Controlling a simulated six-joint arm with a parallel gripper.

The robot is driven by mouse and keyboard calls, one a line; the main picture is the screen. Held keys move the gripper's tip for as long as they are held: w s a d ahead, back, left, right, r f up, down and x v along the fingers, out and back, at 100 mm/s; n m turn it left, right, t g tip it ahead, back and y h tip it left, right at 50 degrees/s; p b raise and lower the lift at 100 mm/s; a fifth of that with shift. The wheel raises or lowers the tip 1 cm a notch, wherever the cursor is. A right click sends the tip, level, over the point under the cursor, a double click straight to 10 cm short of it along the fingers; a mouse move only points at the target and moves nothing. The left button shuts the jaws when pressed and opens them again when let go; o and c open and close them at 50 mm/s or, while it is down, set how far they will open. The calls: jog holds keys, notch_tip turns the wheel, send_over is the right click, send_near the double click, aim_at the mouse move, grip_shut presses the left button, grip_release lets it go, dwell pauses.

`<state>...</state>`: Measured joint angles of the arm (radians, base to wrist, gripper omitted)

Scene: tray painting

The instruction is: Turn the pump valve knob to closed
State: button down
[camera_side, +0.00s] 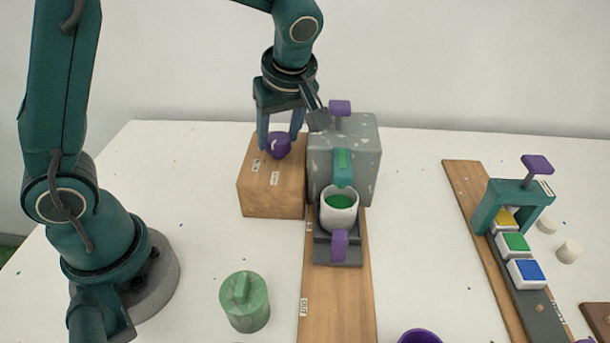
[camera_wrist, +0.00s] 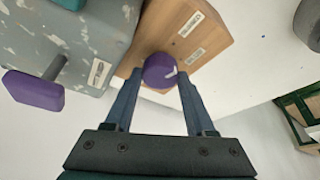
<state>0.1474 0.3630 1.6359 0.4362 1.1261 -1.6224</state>
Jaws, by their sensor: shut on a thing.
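The pump valve knob (camera_side: 279,145) is purple with a white pointer mark and sits on top of a wooden block (camera_side: 272,197). In the wrist view the knob (camera_wrist: 160,71) lies between my two blue fingertips, its white mark toward the right. My gripper (camera_side: 281,143) points down from above and is shut on the knob. Two small labels (camera_wrist: 190,24) lie on the block beside the knob; their lettering is too small to read surely. The grey speckled pump box (camera_side: 362,150) stands just right of the block, with a purple T-handle (camera_side: 340,107) on top.
A white cup (camera_side: 339,212) with green paint stands under the green spout on a sliding carriage along a wooden board (camera_side: 335,305). A green lidded canister (camera_side: 245,303) stands at front left. A teal press frame (camera_side: 515,200) with paint trays is at right.

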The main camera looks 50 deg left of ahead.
jog(key=shift+w+d+n+g, duration=0.1)
jog(key=shift+n+g, duration=0.5)
jog(key=shift+n, duration=0.9)
jog(key=shift+f, duration=0.1)
jog(key=shift+c, duration=1.2)
grip_release()
jog(key=shift+v, duration=2.6)
